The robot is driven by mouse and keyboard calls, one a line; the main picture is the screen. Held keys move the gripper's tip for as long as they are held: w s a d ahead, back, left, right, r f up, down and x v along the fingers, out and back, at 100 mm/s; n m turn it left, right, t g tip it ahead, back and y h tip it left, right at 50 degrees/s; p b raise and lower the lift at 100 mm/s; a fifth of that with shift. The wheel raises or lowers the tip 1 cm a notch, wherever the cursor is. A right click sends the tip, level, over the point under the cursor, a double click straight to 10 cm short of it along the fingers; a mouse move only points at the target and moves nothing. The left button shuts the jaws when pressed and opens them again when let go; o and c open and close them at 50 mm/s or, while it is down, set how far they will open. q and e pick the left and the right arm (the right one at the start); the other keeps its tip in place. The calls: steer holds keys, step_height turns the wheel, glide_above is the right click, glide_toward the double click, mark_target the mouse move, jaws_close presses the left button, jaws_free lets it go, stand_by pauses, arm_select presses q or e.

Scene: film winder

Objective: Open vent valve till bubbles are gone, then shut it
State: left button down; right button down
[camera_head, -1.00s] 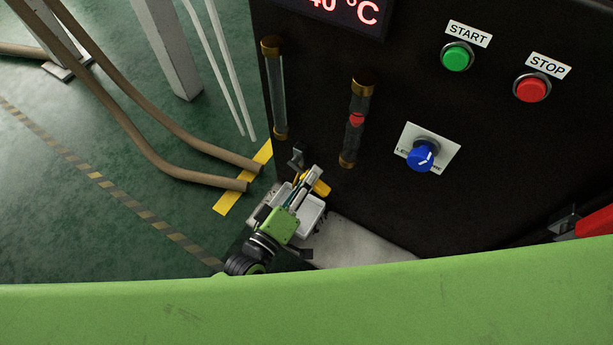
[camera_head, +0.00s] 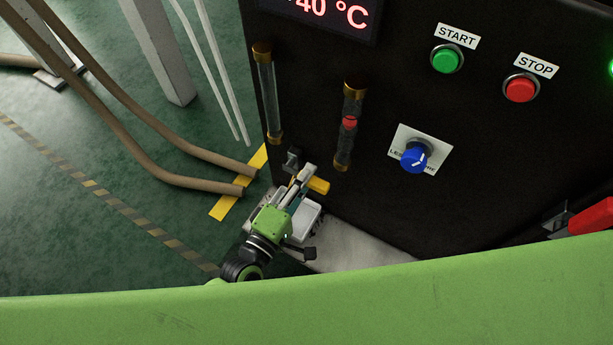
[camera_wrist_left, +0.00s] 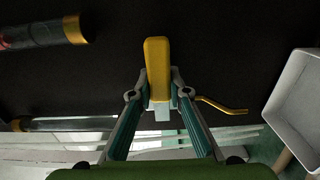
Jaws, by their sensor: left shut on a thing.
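The yellow valve handle (camera_head: 319,186) is low on the left of the black panel, below the sight tubes. In the left wrist view the handle (camera_wrist_left: 157,66) stands upright in the picture. My left gripper (camera_head: 304,174) is at the handle. In the left wrist view the gripper's two fingers (camera_wrist_left: 157,88) are shut on its lower part. The left sight tube (camera_head: 269,98) is clear with brass ends. The right sight tube (camera_head: 349,122) is dark with a red band. Bubbles cannot be made out in either tube. My right gripper is not in view.
A white tray (camera_wrist_left: 297,96) is close on the right in the left wrist view, with a thin bent yellow piece (camera_wrist_left: 222,106) near the fingers. The panel has a green START button (camera_head: 447,60), a red STOP button (camera_head: 520,89) and a blue knob (camera_head: 414,157). Brown pipes (camera_head: 150,158) run along the floor.

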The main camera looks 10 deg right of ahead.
arm_select(q)
steer(key=c, duration=1.9)
jaws_free()
steer(key=v, duration=1.2)
